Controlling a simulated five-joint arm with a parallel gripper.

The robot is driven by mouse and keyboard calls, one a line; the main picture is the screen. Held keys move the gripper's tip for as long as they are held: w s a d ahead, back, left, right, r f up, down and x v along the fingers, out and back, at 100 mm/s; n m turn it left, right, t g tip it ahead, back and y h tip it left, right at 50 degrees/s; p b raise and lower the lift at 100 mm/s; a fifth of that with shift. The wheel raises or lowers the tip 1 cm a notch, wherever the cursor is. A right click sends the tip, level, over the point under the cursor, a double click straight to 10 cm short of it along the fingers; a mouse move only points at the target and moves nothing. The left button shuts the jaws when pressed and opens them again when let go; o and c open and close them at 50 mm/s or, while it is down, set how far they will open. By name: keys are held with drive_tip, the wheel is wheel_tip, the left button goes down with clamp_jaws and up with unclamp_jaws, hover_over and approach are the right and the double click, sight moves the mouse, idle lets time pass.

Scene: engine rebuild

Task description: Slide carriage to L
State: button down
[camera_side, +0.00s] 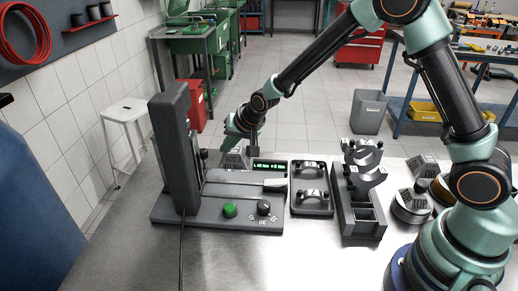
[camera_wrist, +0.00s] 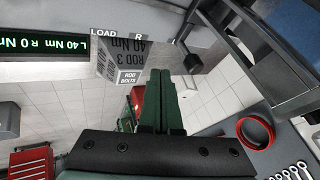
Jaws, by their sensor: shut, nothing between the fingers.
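A dark torque machine (camera_side: 240,215) with a tall upright column (camera_side: 172,140) stands on the metal table in the side view. Its display (camera_side: 270,166), also in the wrist view (camera_wrist: 40,45), reads L40 Nm and R 0 Nm. A grey block (camera_side: 234,160) sits left of the display; the wrist view shows a block (camera_wrist: 125,62) marked ROD 3 40 Nm and ROD BOLTS, near LOAD and R labels. I cannot tell for certain which part is the carriage. My gripper (camera_wrist: 161,78) is shut and empty, near the grey block at the machine's back.
A green button (camera_side: 230,210) and a black knob (camera_side: 264,207) are on the machine's front. A dark tray (camera_side: 312,205) and a slotted holder with curved parts (camera_side: 362,215) stand to its right, then round parts (camera_side: 412,205). The front table area is clear.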

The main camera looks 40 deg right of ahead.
drive_tip(key=s+d+r+n, duration=0.2)
drive_tip(key=s+d+r, duration=0.1)
drive_tip(key=s+r, duration=0.5)
drive_tip(key=s+d+r+n, duration=0.1)
drive_tip(key=s+d+r, duration=0.3)
drive_tip(key=s+r, duration=0.3)
drive_tip(key=s+d+r+n+g+h, duration=0.1)
drive_tip(key=s+d+r+n, duration=0.1)
drive_tip(key=s, duration=0.8)
drive_tip(key=shift+s+d+n, duration=0.25)
drive_tip(key=shift+d+n, duration=0.1)
drive_tip(key=shift+n, duration=0.25)
